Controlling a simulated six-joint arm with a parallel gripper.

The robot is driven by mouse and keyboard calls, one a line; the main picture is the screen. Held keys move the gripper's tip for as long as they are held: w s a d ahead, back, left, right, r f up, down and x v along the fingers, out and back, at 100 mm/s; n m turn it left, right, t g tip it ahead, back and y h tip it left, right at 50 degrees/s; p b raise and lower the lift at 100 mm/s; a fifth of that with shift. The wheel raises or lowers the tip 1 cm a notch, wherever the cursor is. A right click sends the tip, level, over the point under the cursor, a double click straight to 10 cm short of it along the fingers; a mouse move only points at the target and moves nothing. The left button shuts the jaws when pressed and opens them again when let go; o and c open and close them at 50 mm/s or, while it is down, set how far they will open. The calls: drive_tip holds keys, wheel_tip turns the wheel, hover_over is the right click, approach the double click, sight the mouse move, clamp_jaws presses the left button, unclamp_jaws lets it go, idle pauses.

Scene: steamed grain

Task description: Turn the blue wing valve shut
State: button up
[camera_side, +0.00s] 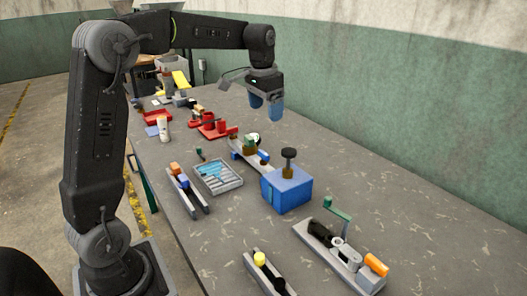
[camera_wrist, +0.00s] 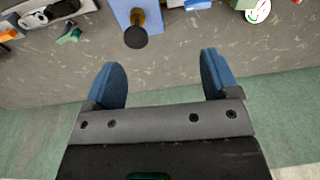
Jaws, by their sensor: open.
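A small blue piece, which looks like the blue wing valve (camera_side: 263,156), sits on a pale rail beside a round white gauge (camera_side: 254,139). In the wrist view a blue piece (camera_wrist: 197,4) shows at the top edge, cut off, left of the gauge with a green mark (camera_wrist: 257,12). Its handle angle is too small to tell. My gripper (camera_side: 266,107) is open and empty, with blue fingers pointing down above the table, apart from the valve. In the wrist view its fingers (camera_wrist: 160,66) are spread over bare table.
A blue box with a black knob (camera_side: 287,188) stands close in front of the rail. A grey tray (camera_side: 232,185), red fixtures (camera_side: 210,124) and a rail with a green lever (camera_side: 328,256) are around it. The table's right side is clear up to the green wall.

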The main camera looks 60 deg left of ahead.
drive_tip(key=g, duration=0.1)
hover_over(264, 152)
wheel_tip(264, 152, down, 5)
wheel_tip(264, 152, down, 14)
drive_tip(key=shift+s+r, duration=0.1)
drive_tip(key=shift+s, duration=0.05)
drive_tip(key=shift+c, duration=0.2)
drive_tip(key=c, duration=0.9)
